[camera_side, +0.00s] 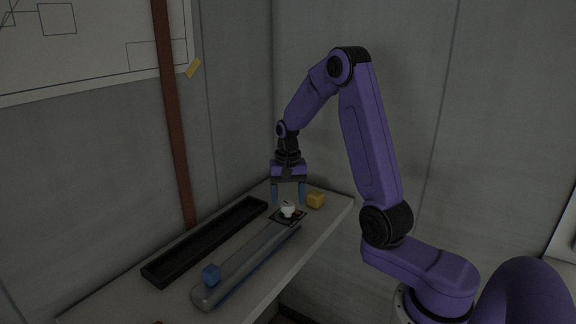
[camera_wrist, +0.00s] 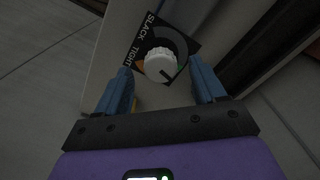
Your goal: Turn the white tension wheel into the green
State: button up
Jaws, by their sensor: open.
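The white tension wheel (camera_wrist: 160,65) sits on a black dial plate (camera_wrist: 152,30) lettered SLACK and TIGHT. A dark mark shows on the wheel's rim on the side toward my gripper. A bit of green shows at the wheel's right edge and orange at its left; the rest of the coloured scale is hidden or too dark to read. In the side view the wheel (camera_side: 288,209) stands at the far end of a grey conveyor-like bar. My gripper (camera_side: 289,197) points down above the wheel, open, its blue fingers to either side. The wrist view shows no finger touching the wheel.
A yellow block (camera_side: 316,200) lies close to the right of the gripper. A long black tray (camera_side: 205,242) lies to the left, near the wall. The bench edge runs along the right.

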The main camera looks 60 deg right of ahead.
aim_at(288, 204)
notch_tip(288, 204, up, 16)
jog(key=shift+f, duration=0.15)
dwell(0.6)
jog(key=s+a+f+n, duration=0.25)
jog(key=a+n, duration=0.25)
jog(key=a, duration=0.3)
jog(key=s+a+f+n, duration=0.1)
jog(key=s+a+n, duration=0.35)
jog(key=a, duration=0.35)
jog(key=s+a+f+n, duration=0.2)
jog(key=s+n, duration=0.4)
jog(key=s, duration=0.4)
jog(key=s+a+f+n, duration=0.2)
jog(key=s+f+n, duration=0.1)
jog(key=s+n, duration=0.4)
jog(key=s, duration=0.3)
jog(key=shift+s+a+f, duration=0.2)
jog(key=shift+s+a, duration=0.05)
jog(key=shift+a, duration=0.05)
